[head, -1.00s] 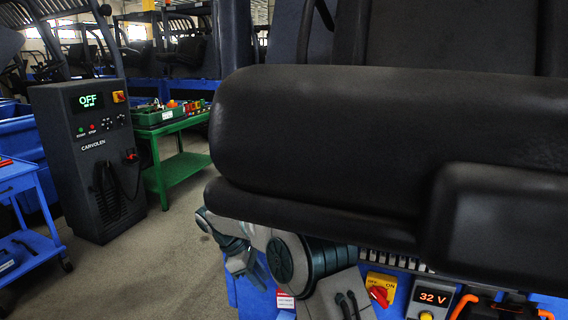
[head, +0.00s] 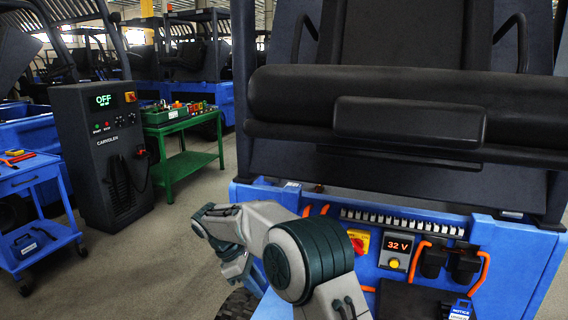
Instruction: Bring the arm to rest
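My arm rises from the bottom middle, bends at a large dark-ringed joint and reaches left. My gripper (head: 236,270) hangs at its far end, pointing down, beside the left front of a blue vehicle (head: 540,262). It is small and partly behind my own arm links, so I cannot tell whether its fingers are open or shut. I see nothing held in it. The arm covers part of the vehicle's lower left side.
The vehicle has a raised black seat (head: 300,95), a 32 V display (head: 397,247) and a red-yellow switch (head: 358,242). A dark charger (head: 80,130) reads OFF. A green table (head: 190,165) and blue cart (head: 40,180) stand left. Floor between is clear.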

